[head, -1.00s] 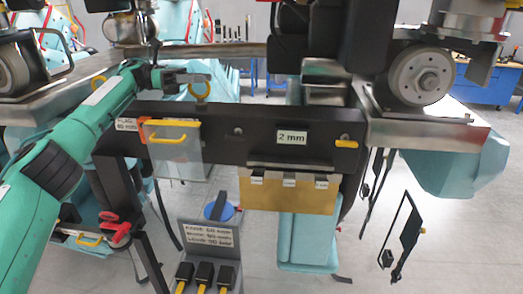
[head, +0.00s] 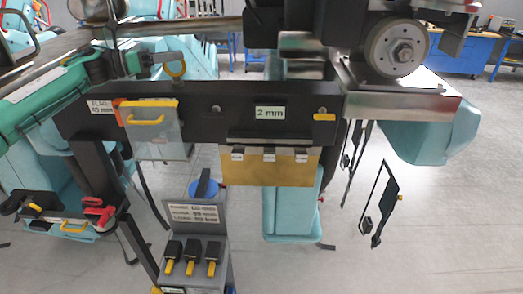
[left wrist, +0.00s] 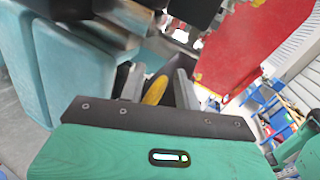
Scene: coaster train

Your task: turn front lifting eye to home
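A yellow lifting eye (head: 176,68) stands at the left end of the black beam (head: 215,108), its ring upright. My left gripper (head: 166,62) comes in from the left with its grey fingers at the ring. In the left wrist view, a yellow part (left wrist: 155,90), apparently the eye, lies between the two fingers of my left gripper (left wrist: 158,88). The fingers stand apart, with a dark gap showing beside the right one, so it looks open around the eye. Contact with the left finger cannot be told. No home mark for the eye can be made out. My right gripper is not in view.
A clear flap with a yellow handle (head: 150,121) and a brass plate (head: 268,168) hang from the beam. A grey wheel (head: 396,49) sits at right. Below stands a grey box with several yellow-tipped levers (head: 190,265). Open floor lies at lower right.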

